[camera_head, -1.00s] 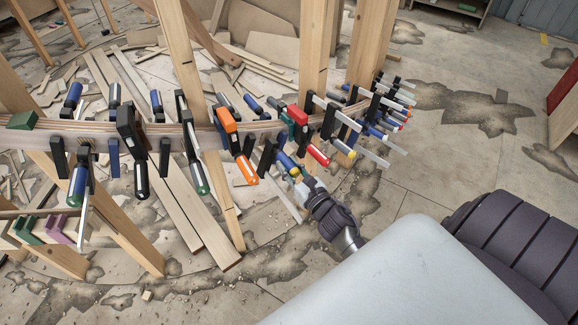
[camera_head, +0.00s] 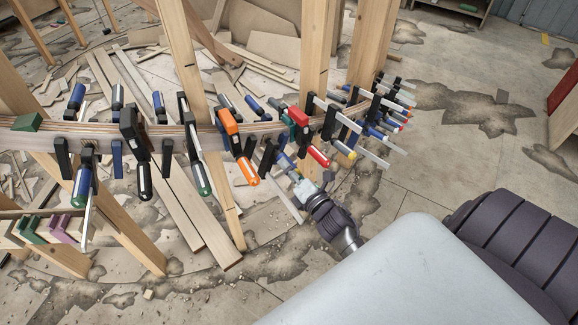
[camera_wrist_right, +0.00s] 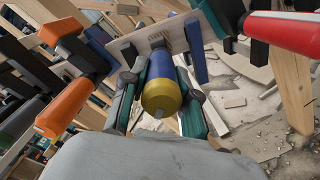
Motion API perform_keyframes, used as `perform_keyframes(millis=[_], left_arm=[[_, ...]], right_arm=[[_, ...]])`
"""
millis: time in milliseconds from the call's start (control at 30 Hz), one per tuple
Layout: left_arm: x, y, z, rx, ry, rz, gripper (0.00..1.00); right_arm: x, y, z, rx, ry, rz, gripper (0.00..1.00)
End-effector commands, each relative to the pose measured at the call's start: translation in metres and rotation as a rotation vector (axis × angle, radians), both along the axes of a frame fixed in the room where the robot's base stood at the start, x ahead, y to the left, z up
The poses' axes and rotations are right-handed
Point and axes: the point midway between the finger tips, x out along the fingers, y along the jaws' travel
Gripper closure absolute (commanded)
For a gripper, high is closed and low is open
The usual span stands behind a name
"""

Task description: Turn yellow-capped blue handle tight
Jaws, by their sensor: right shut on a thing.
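The yellow-capped blue handle (camera_wrist_right: 161,84) points toward the camera in the right wrist view, on a clamp at the wooden stringer. My right gripper (camera_wrist_right: 160,100) has one finger on each side of it and is shut on it. In the head view the blue handle (camera_head: 285,162) shows just beyond the right gripper (camera_head: 297,178), below the curved stringer (camera_head: 70,130). The gripper hides the handle's yellow end there. My left gripper is not in view.
An orange-handled clamp (camera_head: 229,128) is left of the gripper, and a red-handled clamp (camera_head: 318,156) is close on its right. Several more clamps line the stringer. Wooden posts (camera_head: 314,60) stand behind it. Boards and scraps lie on the floor.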

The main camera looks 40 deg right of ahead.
Motion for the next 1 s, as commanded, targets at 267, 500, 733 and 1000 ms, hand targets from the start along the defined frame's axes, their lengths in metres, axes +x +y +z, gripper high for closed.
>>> perform_keyframes(millis=[267, 500, 733, 1000], left_arm=[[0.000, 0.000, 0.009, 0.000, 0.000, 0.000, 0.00], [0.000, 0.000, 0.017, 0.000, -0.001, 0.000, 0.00], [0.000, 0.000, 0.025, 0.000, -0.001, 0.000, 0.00], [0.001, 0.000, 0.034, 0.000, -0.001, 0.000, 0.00]], right_arm=[[0.000, -0.001, 0.003, 0.261, -0.009, -0.001, 1.00], [0.000, 0.000, 0.004, 0.489, -0.017, 0.000, 1.00], [0.000, 0.000, 0.005, 0.706, -0.024, -0.001, 1.00], [0.000, -0.001, 0.005, 0.963, -0.032, -0.002, 1.00]])
